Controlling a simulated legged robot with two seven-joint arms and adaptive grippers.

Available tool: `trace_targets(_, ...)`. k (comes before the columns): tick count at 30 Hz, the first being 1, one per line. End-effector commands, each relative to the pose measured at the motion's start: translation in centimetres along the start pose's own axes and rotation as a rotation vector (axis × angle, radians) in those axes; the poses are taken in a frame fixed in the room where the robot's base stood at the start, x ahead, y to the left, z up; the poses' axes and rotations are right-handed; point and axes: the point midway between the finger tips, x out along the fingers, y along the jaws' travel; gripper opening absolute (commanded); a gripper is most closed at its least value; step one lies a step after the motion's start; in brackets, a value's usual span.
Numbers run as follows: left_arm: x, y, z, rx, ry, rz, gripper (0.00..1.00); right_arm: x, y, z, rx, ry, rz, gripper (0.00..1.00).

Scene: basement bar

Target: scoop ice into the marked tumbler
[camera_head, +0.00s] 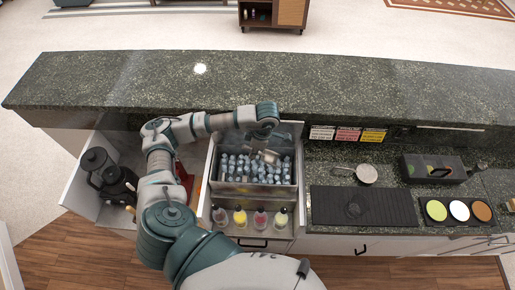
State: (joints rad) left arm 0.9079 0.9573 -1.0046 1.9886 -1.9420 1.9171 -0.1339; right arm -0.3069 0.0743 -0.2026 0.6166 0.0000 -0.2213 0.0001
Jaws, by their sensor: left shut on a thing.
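The ice bin (217,187) is an open metal drawer full of blue-grey ice cubes (236,168). My left gripper (265,143) is over the bin's right part, shut on a small pale scoop (270,157) whose head is low at the ice. I cannot tell whether ice is in it. My right gripper is not in view.
Several bottles (240,217) stand in a rack in front of the bin. A round metal strainer or pan (366,174) lies behind the mat. A dark caddy (430,168) and a tray of coloured discs (458,211) are farther right. The raised granite ledge (300,85) behind is clear.

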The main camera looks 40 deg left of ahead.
Motion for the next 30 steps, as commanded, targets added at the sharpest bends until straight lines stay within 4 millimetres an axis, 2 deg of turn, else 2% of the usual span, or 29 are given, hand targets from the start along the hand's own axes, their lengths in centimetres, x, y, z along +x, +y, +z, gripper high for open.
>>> trace_targets(1, 1.0, -0.1, 0.4, 0.000, 0.001, -0.001, 0.00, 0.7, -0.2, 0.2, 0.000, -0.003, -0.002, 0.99)
trace_targets(11, 4.9, -0.6, 2.0, 0.001, 0.008, 0.002, 0.00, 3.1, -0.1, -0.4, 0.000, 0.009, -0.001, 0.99)
trace_targets(14, 6.4, -0.6, 2.3, 0.000, 0.007, 0.003, 0.00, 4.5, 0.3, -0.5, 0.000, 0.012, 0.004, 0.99)
trace_targets(24, 11.1, -0.2, 2.8, 0.000, 0.004, -0.001, 0.00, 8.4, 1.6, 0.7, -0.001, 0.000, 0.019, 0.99)
trace_targets(29, 12.7, -0.3, 3.2, 0.000, 0.003, 0.000, 0.00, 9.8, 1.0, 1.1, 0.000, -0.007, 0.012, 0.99)
trace_targets(30, 12.7, -0.3, 3.2, 0.000, 0.003, 0.001, 0.00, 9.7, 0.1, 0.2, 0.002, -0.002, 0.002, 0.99)
